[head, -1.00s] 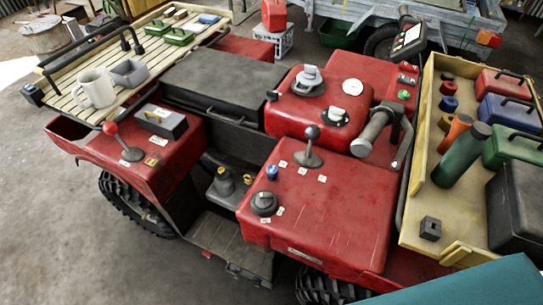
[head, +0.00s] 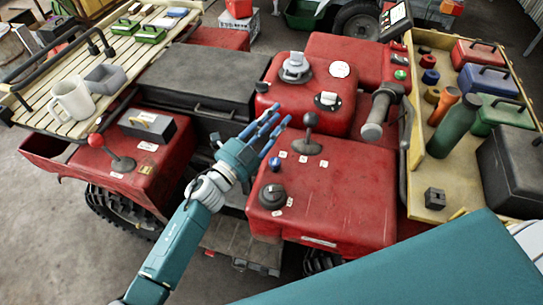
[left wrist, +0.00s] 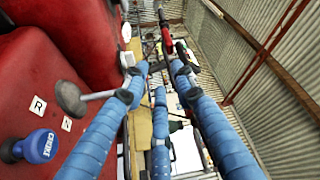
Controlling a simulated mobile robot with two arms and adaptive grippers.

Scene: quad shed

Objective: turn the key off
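A red quad body (head: 340,195) fills the middle of the head view. A small round black fitting with a pale raised piece (head: 327,99) on its upper part may be the key switch; the key's position is too small to tell. A larger dark round knob (head: 272,195) with small white labels sits at the near left, below a blue knob (head: 275,164). The blue knob also shows in the left wrist view (left wrist: 38,147). My left gripper (head: 274,131) is beside the panel's left edge, its blue fingers spread and empty. My right gripper is out of view.
A grey ball-topped lever (head: 309,135) stands close to the left fingers. A handlebar grip (head: 379,115) rises farther right. A red-topped lever (head: 112,152) stands left. A yellow tray (head: 415,188) of bottles and boxes lies right.

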